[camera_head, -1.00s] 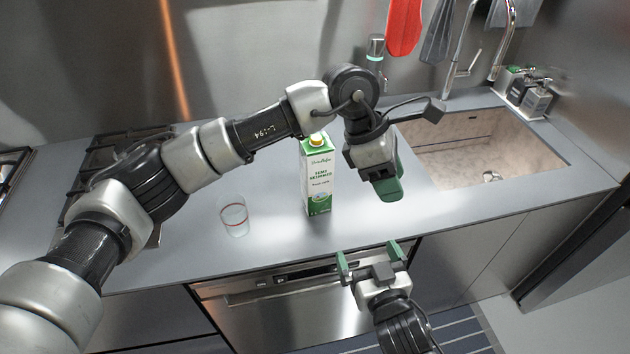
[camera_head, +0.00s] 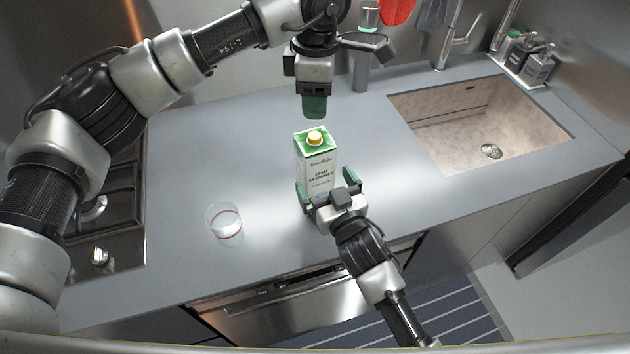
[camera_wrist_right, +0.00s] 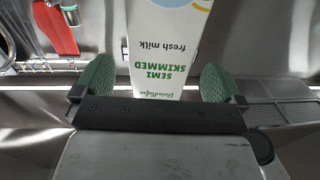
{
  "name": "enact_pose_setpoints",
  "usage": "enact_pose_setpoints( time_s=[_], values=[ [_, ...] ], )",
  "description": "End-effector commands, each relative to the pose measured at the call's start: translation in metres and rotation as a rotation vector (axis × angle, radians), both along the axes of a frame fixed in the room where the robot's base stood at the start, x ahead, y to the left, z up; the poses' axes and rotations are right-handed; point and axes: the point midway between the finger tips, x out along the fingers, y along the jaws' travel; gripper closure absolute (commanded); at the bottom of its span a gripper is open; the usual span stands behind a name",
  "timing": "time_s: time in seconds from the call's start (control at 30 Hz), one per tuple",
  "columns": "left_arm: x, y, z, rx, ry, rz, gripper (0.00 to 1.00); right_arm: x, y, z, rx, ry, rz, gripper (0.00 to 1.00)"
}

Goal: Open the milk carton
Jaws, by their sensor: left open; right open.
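The white and green milk carton (camera_head: 315,160) stands upright on the grey counter, with its yellow cap (camera_head: 314,138) on top. My right gripper (camera_head: 324,188) is open at the carton's front, its green fingers on either side of the carton. The right wrist view shows the carton's printed face (camera_wrist_right: 162,55) between the two spread fingers, with a gap on each side. My left gripper (camera_head: 314,106) is open and empty, above and behind the carton; its fingers overlap in this view. The carton's lower part is partly hidden by my right gripper.
A clear glass (camera_head: 225,226) with a red band stands left of the carton. A hob (camera_head: 112,225) is at the left, and a sink (camera_head: 480,125) at the right. Soap bottles (camera_head: 530,58) stand behind the sink.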

Motion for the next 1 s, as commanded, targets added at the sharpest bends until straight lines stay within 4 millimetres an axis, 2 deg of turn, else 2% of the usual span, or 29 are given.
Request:
enact_pose_setpoints(
  time_s=[0.1, 0.3, 0.7, 1.0],
  values=[
    [0.0, 0.0, 0.0, -0.001, 0.001, 0.002, 0.52, 0.02, 0.009, 0.001, 0.003, -0.001, 0.0, 0.0],
    [0.0, 0.0, 0.0, -0.001, 0.001, 0.001, 0.52, 0.041, 0.018, 0.0, 0.001, -0.001, 0.0, 0.0],
    [0.0, 0.0, 0.0, -0.001, 0.001, 0.001, 0.52, 0.047, 0.02, 0.0, 0.002, 0.001, 0.0, 0.0],
    [0.0, 0.0, 0.0, -0.001, 0.001, 0.001, 0.52, 0.047, 0.02, 0.0, 0.002, 0.001, 0.0, 0.46]
  ],
)
